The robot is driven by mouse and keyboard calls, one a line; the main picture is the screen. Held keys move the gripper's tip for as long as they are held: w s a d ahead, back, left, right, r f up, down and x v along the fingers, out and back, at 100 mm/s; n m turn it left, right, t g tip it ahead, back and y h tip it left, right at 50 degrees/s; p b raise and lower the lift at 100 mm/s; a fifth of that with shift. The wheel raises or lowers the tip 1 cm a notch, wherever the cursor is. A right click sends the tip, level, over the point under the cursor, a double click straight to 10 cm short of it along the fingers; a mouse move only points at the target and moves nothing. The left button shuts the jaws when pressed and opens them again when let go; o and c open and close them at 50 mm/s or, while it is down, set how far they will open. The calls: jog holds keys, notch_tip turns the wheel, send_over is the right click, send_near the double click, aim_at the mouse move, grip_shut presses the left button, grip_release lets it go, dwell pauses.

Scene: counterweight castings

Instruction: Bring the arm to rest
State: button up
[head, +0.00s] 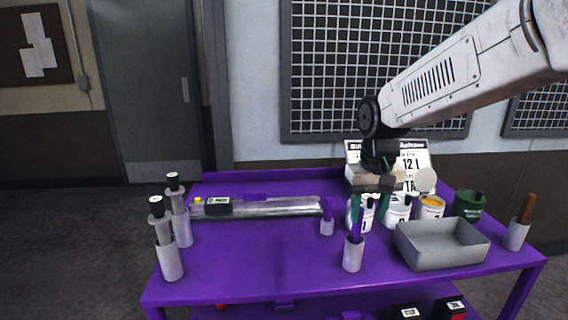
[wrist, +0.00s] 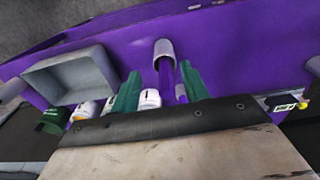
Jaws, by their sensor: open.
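My gripper (head: 370,208) is at the end of my arm over the right half of the purple table (head: 265,263). Its two green fingers are apart with nothing gripped; they also show in the wrist view (wrist: 159,72). A purple upright handle (head: 356,222) stands in a white cup (head: 353,254) in front of the fingers in the head view. In the wrist view the handle (wrist: 167,82) appears between the fingers, its cup (wrist: 163,50) beyond them. I cannot tell how close the fingers are to it.
A grey tray (head: 440,258) lies right of the cup. White cans (head: 397,212) and a green can (head: 469,204) stand behind it. A cup with a brown handle (head: 516,235) is far right.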

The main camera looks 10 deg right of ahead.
jog(key=s+d+r, duration=0.1)
jog(key=s+d, duration=0.2)
jog(key=s, duration=2.2)
jog(key=shift+s, duration=0.3)
jog(key=shift+r+t, duration=0.25)
jog(key=shift+t, duration=0.15)
jog(key=shift+c, duration=0.4)
